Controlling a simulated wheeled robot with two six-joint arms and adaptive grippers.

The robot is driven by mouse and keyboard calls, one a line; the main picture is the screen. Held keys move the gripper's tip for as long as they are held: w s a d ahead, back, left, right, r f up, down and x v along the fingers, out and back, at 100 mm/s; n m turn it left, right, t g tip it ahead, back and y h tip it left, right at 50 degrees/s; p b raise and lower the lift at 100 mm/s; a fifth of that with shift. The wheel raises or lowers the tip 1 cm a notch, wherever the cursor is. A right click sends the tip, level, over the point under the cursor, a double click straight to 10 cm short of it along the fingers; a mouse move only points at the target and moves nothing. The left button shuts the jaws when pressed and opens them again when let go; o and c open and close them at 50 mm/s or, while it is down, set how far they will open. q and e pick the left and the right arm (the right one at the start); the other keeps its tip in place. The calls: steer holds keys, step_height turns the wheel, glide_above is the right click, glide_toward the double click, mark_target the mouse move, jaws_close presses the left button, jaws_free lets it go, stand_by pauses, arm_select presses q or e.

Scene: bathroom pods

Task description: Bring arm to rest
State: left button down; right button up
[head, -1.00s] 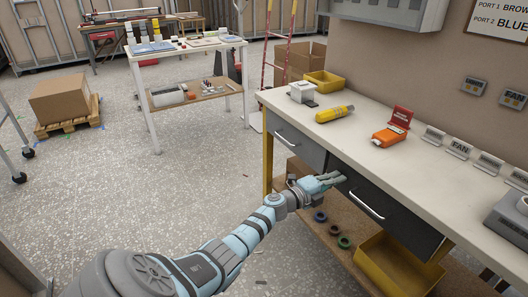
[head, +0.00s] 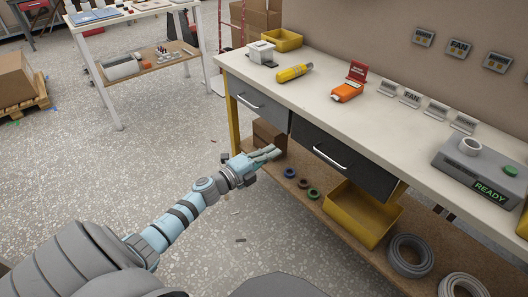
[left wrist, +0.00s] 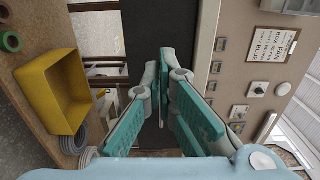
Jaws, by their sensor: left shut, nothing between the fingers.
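My left arm comes in from the lower left in the head view. Its gripper (head: 266,155) is shut and empty, in front of the workbench, just below the grey drawer (head: 262,105) and left of the dark drawer (head: 342,158). In the left wrist view the two green-padded fingers (left wrist: 163,75) come together at the tips with nothing between them. The dark drawer front fills the middle behind them. My right gripper is not in view.
The workbench top (head: 330,105) holds a yellow tool (head: 294,73), an orange device (head: 347,92) and a grey READY box (head: 482,168). On the lower shelf are a yellow bin (head: 362,215) and cable coils (head: 410,256).

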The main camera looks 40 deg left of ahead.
arm_select(q)
steer(key=shift+v, duration=0.8)
